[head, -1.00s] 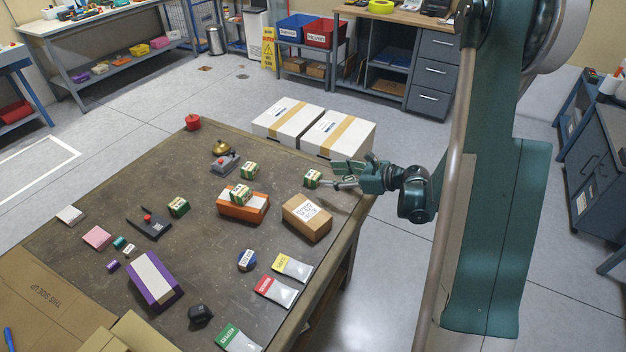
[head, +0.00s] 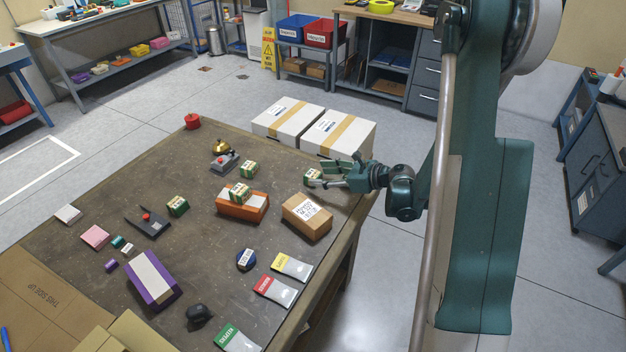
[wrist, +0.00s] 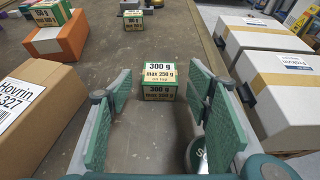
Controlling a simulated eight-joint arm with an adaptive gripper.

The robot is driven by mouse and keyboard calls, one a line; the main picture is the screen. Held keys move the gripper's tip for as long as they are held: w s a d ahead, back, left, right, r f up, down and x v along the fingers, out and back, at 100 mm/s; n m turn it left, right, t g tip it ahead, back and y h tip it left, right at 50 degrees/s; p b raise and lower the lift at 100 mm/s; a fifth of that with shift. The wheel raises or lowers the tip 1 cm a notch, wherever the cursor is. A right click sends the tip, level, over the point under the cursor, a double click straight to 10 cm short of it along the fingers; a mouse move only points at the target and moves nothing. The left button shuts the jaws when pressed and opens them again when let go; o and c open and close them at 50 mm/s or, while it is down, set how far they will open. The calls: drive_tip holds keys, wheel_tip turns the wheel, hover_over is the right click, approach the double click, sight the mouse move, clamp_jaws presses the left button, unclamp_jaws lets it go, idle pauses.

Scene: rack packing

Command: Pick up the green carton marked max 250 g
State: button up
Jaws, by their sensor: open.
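A green carton with cream labels (head: 311,177) stands near the table's far right edge. In the wrist view the carton is just ahead, in line with the gap between the two green fingers, and nothing is held.
A brown labelled box (head: 307,217) stands close to my gripper's left in the wrist view. Two white boxes (head: 338,135) stand beyond the table. Bare table lies around the carton.

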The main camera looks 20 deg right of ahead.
sight(312, 173)
drive_tip(key=shift+x, duration=1.4)
drive_tip(key=c, duration=1.1)
